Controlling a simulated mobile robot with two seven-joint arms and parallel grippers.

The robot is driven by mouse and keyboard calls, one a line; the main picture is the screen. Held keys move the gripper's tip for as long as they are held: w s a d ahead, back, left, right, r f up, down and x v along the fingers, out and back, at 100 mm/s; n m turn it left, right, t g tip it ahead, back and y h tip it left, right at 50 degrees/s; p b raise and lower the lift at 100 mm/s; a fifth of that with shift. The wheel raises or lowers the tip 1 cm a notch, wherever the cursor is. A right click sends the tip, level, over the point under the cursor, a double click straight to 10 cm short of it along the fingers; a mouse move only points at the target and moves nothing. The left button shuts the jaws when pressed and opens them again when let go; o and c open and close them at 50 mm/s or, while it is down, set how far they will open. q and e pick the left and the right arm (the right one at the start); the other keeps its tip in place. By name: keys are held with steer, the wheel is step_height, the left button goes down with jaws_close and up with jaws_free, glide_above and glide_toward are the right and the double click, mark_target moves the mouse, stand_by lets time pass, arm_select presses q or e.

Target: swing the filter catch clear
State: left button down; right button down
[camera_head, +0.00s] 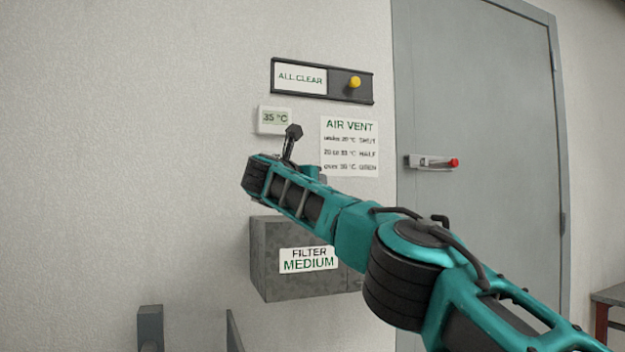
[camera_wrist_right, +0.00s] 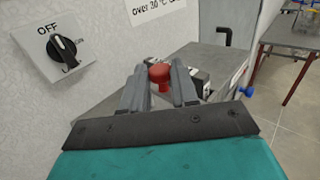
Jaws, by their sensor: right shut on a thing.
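The grey filter box (camera_head: 268,240) is on the wall in the head view, with a label (camera_head: 309,260) reading FILTER MEDIUM. My right arm crosses in front of its upper right part. In the right wrist view, my right gripper (camera_wrist_right: 159,70) has its two grey fingers shut on a red knob (camera_wrist_right: 160,74), which stands up between the fingertips. A grey surface (camera_wrist_right: 205,56) lies beyond it. The part under the knob is mostly hidden by the fingers, so I cannot tell the catch's position. In the head view my right gripper is hidden behind the arm. My left gripper is not in view.
A black lever (camera_head: 292,133) stands up behind my wrist, beside the 35 °C display (camera_head: 274,118) and AIR VENT sign (camera_head: 349,145). A rotary switch (camera_wrist_right: 62,46) is on the wall at left. A blue knob (camera_wrist_right: 246,91) is at right. A grey door (camera_head: 475,110) stands right.

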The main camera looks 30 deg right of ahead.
steer(key=shift+f, duration=0.1)
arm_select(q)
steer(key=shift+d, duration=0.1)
arm_select(e)
steer(key=c, duration=0.9)
jaws_free()
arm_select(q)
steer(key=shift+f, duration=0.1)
arm_select(e)
steer(key=shift+s+a+f+b, duration=0.1)
steer(key=shift+s+a+b, duration=0.3)
steer(key=shift+b, duration=0.25)
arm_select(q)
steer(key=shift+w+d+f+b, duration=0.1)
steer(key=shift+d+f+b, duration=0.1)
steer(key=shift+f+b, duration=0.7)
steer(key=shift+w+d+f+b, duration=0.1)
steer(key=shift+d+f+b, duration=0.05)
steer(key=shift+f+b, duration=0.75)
arm_select(e)
steer(key=shift+v, duration=5.9)
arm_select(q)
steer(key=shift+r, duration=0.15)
arm_select(e)
steer(key=shift+w, duration=0.1)
